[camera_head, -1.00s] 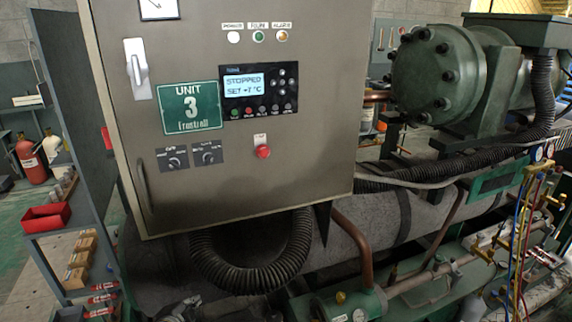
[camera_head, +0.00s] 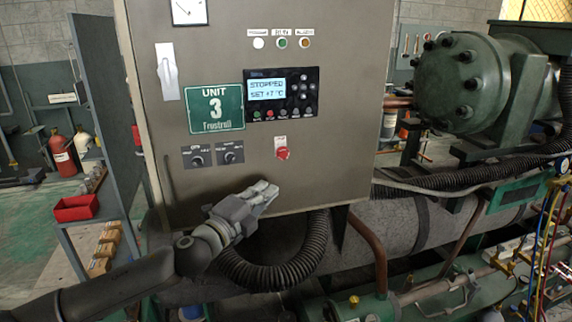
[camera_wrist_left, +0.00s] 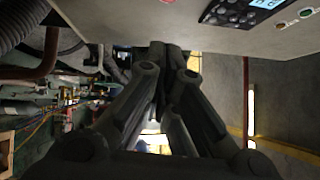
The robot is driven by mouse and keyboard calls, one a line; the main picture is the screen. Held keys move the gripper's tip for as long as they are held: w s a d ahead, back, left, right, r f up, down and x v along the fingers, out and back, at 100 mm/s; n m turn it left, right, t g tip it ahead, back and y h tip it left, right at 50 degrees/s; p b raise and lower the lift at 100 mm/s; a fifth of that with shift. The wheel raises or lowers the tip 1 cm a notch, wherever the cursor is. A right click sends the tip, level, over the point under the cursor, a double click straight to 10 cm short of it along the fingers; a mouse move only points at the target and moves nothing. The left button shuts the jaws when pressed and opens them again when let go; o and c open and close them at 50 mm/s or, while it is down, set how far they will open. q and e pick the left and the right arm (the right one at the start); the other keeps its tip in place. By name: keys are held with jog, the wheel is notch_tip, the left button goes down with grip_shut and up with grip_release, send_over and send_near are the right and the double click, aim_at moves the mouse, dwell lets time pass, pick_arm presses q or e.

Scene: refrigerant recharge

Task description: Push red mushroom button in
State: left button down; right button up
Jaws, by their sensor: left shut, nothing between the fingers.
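The red mushroom button (camera_head: 282,153) sits on the lower right part of the grey control cabinet's front (camera_head: 330,110), under a small white label. My left gripper (camera_head: 270,190) is shut and empty, below and slightly left of the button, in front of the cabinet's lower edge and apart from the button. In the left wrist view the closed fingers (camera_wrist_left: 165,55) point away from the camera, with the cabinet face along the top. A bit of red shows at the top edge there. My right gripper is not in view.
The cabinet also carries a display (camera_head: 268,88) reading STOPPED, two rotary knobs (camera_head: 213,154) and a white handle (camera_head: 167,72). A black corrugated hose (camera_head: 290,265) loops under the cabinet. A green compressor (camera_head: 480,80) stands at the right. A red bin (camera_head: 76,208) is at the left.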

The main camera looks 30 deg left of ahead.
pick_arm(q)
jog(key=shift+w, duration=0.1)
jog(key=p, duration=0.5)
send_near(282, 153)
jog(key=w+d, duration=0.4)
jog(key=w, duration=0.2)
jog(key=shift+w+a+f+p, duration=0.25)
jog(key=shift+w+a+p, duration=0.1)
jog(key=shift+w+a, duration=0.3)
